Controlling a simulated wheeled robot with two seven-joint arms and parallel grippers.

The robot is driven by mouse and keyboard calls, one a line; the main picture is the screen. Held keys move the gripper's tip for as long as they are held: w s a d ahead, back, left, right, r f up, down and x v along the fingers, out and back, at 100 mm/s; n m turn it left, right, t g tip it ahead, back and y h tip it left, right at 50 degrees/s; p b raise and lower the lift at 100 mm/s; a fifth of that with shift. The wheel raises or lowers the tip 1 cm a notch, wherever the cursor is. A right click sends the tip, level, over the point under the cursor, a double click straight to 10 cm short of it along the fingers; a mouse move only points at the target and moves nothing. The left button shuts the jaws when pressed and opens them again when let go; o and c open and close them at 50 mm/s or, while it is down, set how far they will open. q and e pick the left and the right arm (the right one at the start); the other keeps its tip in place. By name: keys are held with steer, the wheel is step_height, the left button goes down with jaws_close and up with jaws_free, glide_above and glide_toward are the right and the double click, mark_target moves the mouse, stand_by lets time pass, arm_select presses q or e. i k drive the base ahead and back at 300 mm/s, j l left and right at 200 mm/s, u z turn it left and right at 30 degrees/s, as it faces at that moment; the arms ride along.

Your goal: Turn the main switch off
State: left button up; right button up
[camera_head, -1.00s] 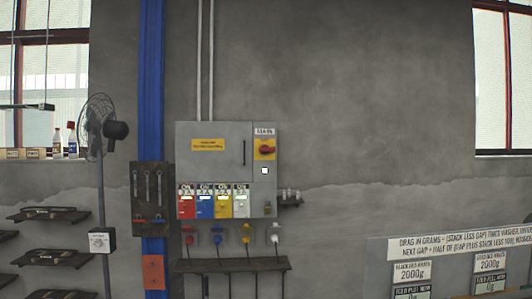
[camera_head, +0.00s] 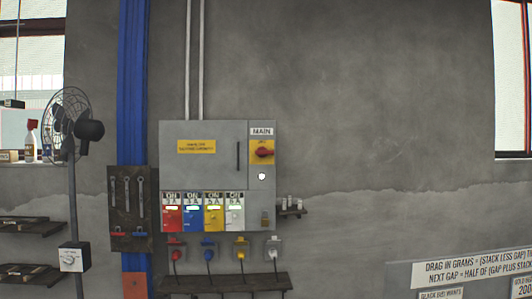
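The main switch (camera_head: 264,152) is a red rotary handle on a yellow plate, under a label reading MAIN. It sits at the upper right of a grey electrical cabinet (camera_head: 215,135) on the wall. The red handle looks roughly horizontal, slightly tilted. A small white round spot (camera_head: 262,176) shows just below it. Neither of my grippers is in the head view.
Red, blue, yellow and white breaker panels (camera_head: 203,216) line the cabinet's bottom, with matching plugs below. A dark shelf (camera_head: 222,283) juts out under them. A tool board (camera_head: 131,209) and a fan (camera_head: 75,125) stand left.

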mark_target(262, 152)
steer(key=i+l, duration=0.1)
steer(key=i, duration=0.45)
steer(key=i+l, duration=0.15)
steer(key=i, duration=0.45)
steer(key=i+l, duration=0.1)
steer(key=i, duration=0.45)
